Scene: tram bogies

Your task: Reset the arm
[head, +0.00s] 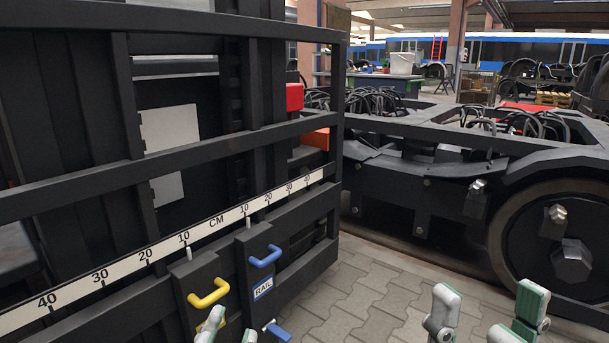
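My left gripper (231,331) shows at the bottom edge, left of centre. Only its pale fingertips are in view, and they stand apart with nothing seen between them. They are in front of the lower part of the black frame, below the yellow handle (208,293). My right gripper (486,308) is at the bottom right, over the paved floor and in front of the bogie. Its white and green fingers are spread wide and hold nothing. The palms of both grippers and both arms are cut off by the bottom edge.
A black barred frame (70,205) with a centimetre scale (216,222) fills the left. It carries a blue handle (265,256) and a RAIL label (263,288). A black bogie (405,190) with a wheel (565,245) stands right. Paved floor (370,290) lies between them.

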